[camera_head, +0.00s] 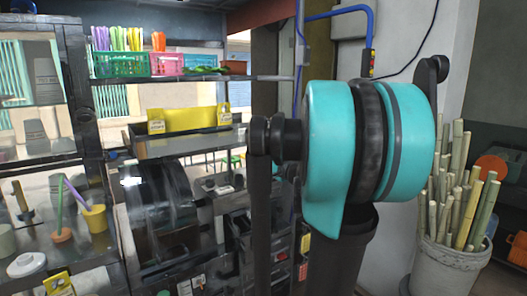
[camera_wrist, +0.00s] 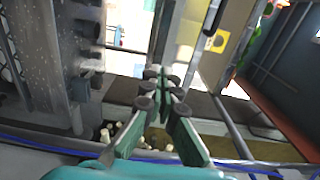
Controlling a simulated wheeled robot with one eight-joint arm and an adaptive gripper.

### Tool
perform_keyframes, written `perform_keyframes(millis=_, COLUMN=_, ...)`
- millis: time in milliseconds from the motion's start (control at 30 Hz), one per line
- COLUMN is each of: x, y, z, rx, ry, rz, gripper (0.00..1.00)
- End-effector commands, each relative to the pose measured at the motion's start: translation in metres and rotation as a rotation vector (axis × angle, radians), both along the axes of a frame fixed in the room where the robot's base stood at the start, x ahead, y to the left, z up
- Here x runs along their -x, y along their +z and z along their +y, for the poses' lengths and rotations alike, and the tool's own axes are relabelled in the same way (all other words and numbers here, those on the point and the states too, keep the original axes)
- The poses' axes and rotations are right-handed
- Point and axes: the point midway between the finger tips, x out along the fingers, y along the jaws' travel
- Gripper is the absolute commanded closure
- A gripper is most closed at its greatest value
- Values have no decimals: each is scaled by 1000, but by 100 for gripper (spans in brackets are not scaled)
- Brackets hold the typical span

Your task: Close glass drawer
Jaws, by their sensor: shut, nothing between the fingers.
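In the head view, a metal-edged, drawer-like tray (camera_head: 185,146) juts out at the middle of the stall, under a yellow panel (camera_head: 188,119). I cannot tell for sure that it is the glass drawer, or how far out it is. My gripper (camera_wrist: 162,76) shows in the wrist view with its fingers together and nothing between them. Dark metal frames and a bright opening lie beyond the fingers; I cannot tell whether the fingertips touch anything. My gripper does not show in the head view, where my teal arm covers the middle right.
A shelf above holds a green basket (camera_head: 121,64) and a pink basket (camera_head: 167,64). A yellow cup (camera_head: 95,219) stands at the left. A bucket (camera_head: 447,268) of cane stalks stands at the right.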

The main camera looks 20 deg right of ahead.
Motion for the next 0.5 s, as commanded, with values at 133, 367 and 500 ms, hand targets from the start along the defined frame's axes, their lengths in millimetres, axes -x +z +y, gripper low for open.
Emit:
perform_keyframes(millis=133, x=-16, y=0, z=7, rx=0, ry=4, rz=0, gripper=100)
perform_keyframes(millis=367, x=-59, y=0, z=21, rx=1, ry=5, rz=1, gripper=100)
perform_keyframes(millis=500, x=-84, y=0, z=29, rx=1, ry=5, rz=1, gripper=100)
